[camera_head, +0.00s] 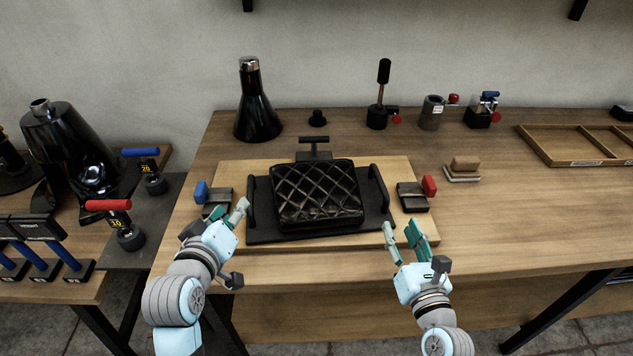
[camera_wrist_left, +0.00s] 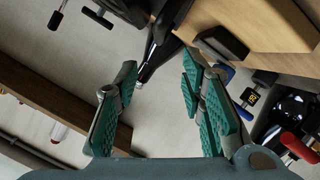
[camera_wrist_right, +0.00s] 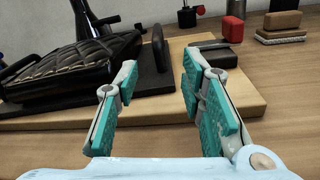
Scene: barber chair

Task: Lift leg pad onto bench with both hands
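The black quilted leg pad (camera_head: 316,194) lies on a black tray (camera_head: 290,236) with a raised handle at each side. The tray rests on a light wooden board (camera_head: 400,168) on the bench. My left gripper (camera_head: 217,213) is open and empty beside the tray's left handle (camera_head: 252,200); I cannot tell if it touches. My right gripper (camera_head: 402,226) is open and empty in front of the tray's right corner, apart from the right handle (camera_head: 381,187). In the right wrist view, the pad (camera_wrist_right: 75,65) and right handle (camera_wrist_right: 160,48) show beyond the open fingers.
Clamps with blue (camera_head: 201,192) and red (camera_head: 429,186) ends flank the tray on the board. A black cone-shaped flask (camera_head: 256,110) and small tools stand along the back. A divided wooden tray (camera_head: 570,148) lies at the far right. The bench's right front is clear.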

